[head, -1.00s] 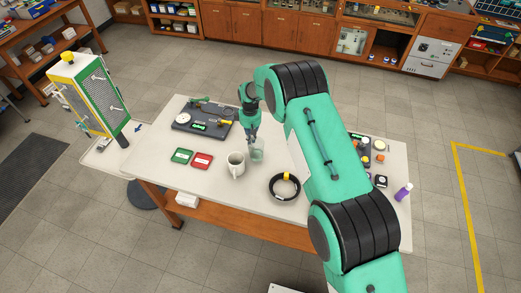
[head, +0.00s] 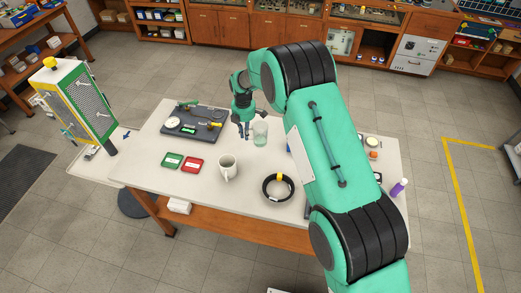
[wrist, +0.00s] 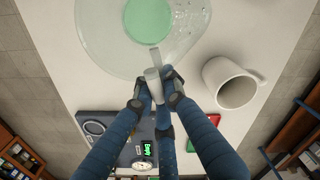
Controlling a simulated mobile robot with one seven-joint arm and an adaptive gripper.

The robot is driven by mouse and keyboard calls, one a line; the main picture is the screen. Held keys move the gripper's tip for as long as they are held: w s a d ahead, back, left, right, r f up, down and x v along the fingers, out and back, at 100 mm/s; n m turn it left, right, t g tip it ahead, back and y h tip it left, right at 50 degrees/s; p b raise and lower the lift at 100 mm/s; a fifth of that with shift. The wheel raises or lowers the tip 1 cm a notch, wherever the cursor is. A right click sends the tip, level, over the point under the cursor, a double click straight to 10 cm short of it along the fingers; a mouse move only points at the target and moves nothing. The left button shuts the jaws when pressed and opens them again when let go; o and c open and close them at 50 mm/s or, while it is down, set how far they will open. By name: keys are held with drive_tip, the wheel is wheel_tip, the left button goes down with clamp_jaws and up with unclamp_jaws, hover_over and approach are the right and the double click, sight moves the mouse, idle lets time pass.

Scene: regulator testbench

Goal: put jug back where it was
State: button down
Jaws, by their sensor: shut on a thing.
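The jug (head: 260,134) is a clear, slightly green vessel at the far middle of the table, beyond the white mug. In the wrist view the jug (wrist: 122,38) fills the top, with a green round area inside it. My gripper (head: 245,130) is at the jug's left side in the head view. In the wrist view my gripper (wrist: 155,88) has its blue-sleeved fingers closed around the pale handle. Whether the jug's base touches the table I cannot tell.
The white mug (head: 228,168) stands close by. A dark gauge bench (head: 180,132) lies left, with green (head: 172,160) and red (head: 193,165) trays before it. A black cable ring (head: 268,194) lies in front. Small items stand at right, partly behind my arm.

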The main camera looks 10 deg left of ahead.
drive_tip(key=r+n, duration=0.1)
drive_tip(key=n, duration=0.1)
drive_tip(key=r+n+b, duration=0.1)
drive_tip(key=n, duration=0.1)
drive_tip(key=d+n, duration=0.1)
drive_tip(key=n, duration=0.1)
drive_tip(key=shift+s+d+r, duration=0.1)
drive_tip(key=shift+s+r, duration=0.2)
drive_tip(key=shift+r, duration=0.1)
wheel_tip(320, 180, down, 6)
drive_tip(key=shift+f, duration=0.15)
idle(0.4)
drive_tip(key=shift+f, duration=1.85)
drive_tip(key=shift+f, duration=0.15)
drive_tip(key=c, duration=1.8)
unclamp_jaws()
